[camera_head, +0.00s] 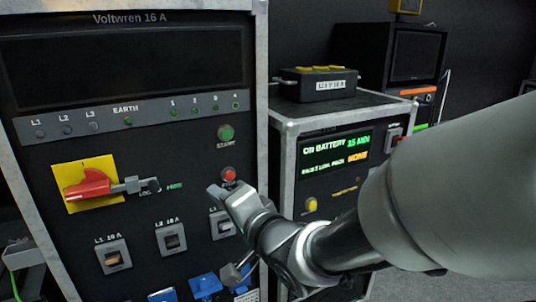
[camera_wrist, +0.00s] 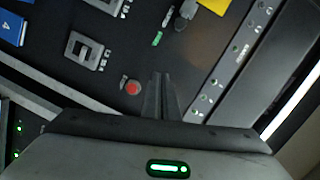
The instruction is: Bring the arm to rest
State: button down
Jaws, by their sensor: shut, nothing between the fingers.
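My gripper (camera_head: 214,192) is in front of the dark Voltwren 16 A panel (camera_head: 190,210), close to the red button (camera_head: 229,174). Its fingers (camera_wrist: 163,95) are together with nothing between them in the wrist view. The red button also shows in the wrist view (camera_wrist: 133,87), just left of the fingers, and I cannot tell whether they touch the panel. My arm (camera_head: 440,190) reaches in from the right and hides part of the panel's lower right.
A red rotary switch (camera_head: 88,187) sits on a yellow plate at the panel's left. A green START button (camera_head: 226,133) is above the red one. Breakers (camera_head: 112,257) and blue sockets (camera_head: 205,285) are below. A battery unit (camera_head: 335,160) stands at right, carrying a black box (camera_head: 318,86).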

jog(key=s+d+f+n+g+h, duration=0.15)
jog(key=d+h, duration=0.75)
jog(key=d, duration=1.1)
jog(key=s+d+f+n+g+h, duration=0.1)
jog(key=s+d+n+g, duration=0.2)
jog(key=s, duration=0.5)
jog(key=s+d+n+g+h, duration=0.1)
jog(key=s+d+g, duration=0.1)
jog(key=s+d, duration=0.4)
notch_tip(320, 180, up, 14)
jog(key=s+a+p, duration=0.1)
jog(key=s+p, duration=0.1)
jog(key=p, duration=1.3)
jog(key=shift+a+r+n, duration=0.2)
jog(key=shift+r+n, duration=0.05)
jog(key=shift+n, duration=0.1)
jog(key=shift+s+a+g, duration=0.1)
jog(key=shift+a+g, duration=0.05)
jog(key=shift+g, duration=0.1)
